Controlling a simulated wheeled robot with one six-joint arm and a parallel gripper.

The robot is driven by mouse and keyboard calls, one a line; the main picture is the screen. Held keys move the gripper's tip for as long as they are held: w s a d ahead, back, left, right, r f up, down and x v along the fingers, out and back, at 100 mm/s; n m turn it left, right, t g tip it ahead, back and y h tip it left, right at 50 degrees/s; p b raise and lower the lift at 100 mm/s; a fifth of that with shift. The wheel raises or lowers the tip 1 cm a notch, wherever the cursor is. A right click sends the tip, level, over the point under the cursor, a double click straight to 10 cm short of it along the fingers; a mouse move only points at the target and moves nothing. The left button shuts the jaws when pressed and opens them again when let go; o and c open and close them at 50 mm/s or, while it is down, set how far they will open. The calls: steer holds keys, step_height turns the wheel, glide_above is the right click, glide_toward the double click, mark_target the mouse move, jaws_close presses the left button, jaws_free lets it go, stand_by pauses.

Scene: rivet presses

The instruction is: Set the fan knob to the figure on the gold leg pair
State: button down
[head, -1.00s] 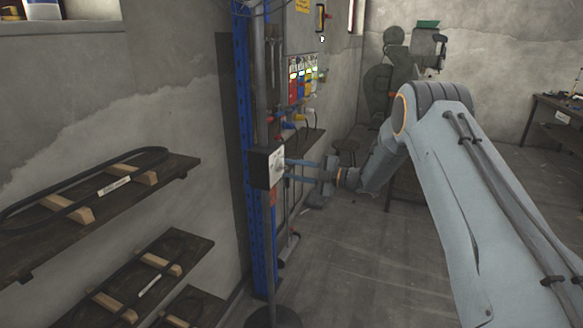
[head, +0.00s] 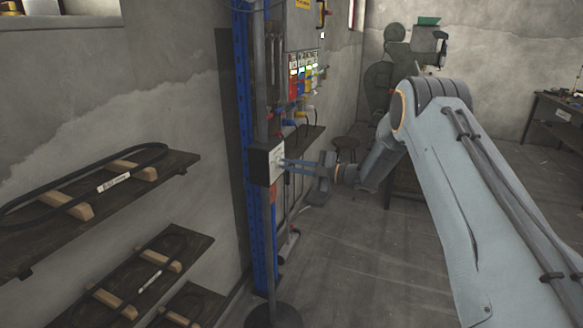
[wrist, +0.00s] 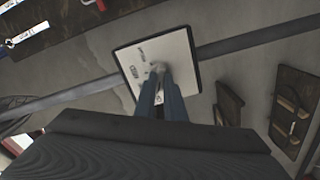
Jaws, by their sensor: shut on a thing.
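The fan control box (head: 266,164) is a dark box with a pale front plate, fixed on a grey pole beside a blue upright. In the wrist view its white plate (wrist: 148,58) carries small dark marks too blurred to read. The knob (wrist: 157,68) sits near the middle of the plate, mostly hidden by the fingertips. My gripper (head: 284,165) reaches the plate from the right, its blue fingers close together and shut on the knob; they also show in the wrist view (wrist: 161,88). I cannot make out a gold leg pair in these frames.
A panel with coloured plugs and leads (head: 303,77) hangs on the wall behind the pole. Wooden shelves (head: 100,205) holding dark belts stand at the left. A round stool (head: 346,143) is behind my gripper.

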steer(key=m+b, duration=0.4)
steer(key=m, duration=0.3)
steer(key=shift+f+m, duration=0.1)
steer(key=shift+m, duration=0.3)
stand_by(0.5)
steer(key=c, duration=1.8)
jaws_free()
steer(key=shift+c, duration=0.2)
steer(key=b+v, duration=0.2)
steer(key=v, duration=0.6)
